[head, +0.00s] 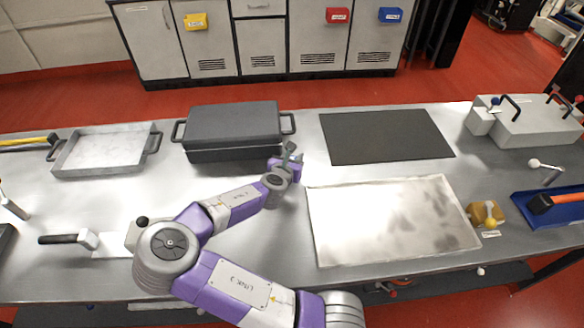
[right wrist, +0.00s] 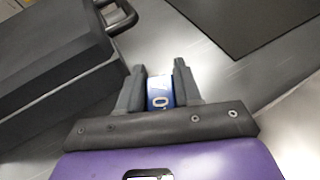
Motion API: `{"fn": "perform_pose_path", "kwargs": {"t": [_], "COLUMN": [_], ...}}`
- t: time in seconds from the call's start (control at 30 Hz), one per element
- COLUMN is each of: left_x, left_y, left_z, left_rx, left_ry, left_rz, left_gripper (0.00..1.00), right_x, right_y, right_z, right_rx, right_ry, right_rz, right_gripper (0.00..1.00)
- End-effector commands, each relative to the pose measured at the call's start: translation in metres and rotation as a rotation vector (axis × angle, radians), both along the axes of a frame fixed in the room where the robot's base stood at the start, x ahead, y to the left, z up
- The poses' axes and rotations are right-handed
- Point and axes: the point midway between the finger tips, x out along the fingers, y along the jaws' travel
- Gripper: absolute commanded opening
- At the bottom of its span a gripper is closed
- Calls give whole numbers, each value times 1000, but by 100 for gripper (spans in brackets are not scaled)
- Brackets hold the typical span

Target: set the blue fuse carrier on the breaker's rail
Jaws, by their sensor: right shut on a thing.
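My right gripper (head: 289,150) is just right of the dark lidded case, above the steel bench. In the right wrist view, its two dark fingers (right wrist: 160,88) are shut on a blue piece with white characters, which looks like the blue fuse carrier (right wrist: 160,92). The fingers hide its sides, and in the head view it is too small to make out clearly. I cannot pick out the breaker's rail with certainty. My left gripper is not in view.
The dark lidded case (head: 233,128) stands close left of the gripper. A dark mat (head: 385,135) and a pale metal sheet (head: 390,220) lie to the right. A grey box with handles (head: 535,122) is at the far right. A shallow metal tray (head: 105,148) is at left.

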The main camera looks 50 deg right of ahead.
Motion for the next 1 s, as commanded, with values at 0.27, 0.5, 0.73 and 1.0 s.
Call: {"fn": "perform_pose_path", "kwargs": {"t": [0.27,0.5,0.73,1.0], "left_x": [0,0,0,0], "left_y": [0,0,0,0], "left_z": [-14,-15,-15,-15], "left_rx": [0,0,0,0], "left_ry": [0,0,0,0], "left_rz": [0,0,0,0], "left_gripper": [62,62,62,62], "right_x": [0,0,0,0], "right_y": [0,0,0,0], "right_z": [-30,-32,-33,-32], "right_rx": [-1,-1,0,1], "right_ry": [1,2,1,1], "right_rz": [2,1,0,1], "right_gripper": [0,0,59,59]}}
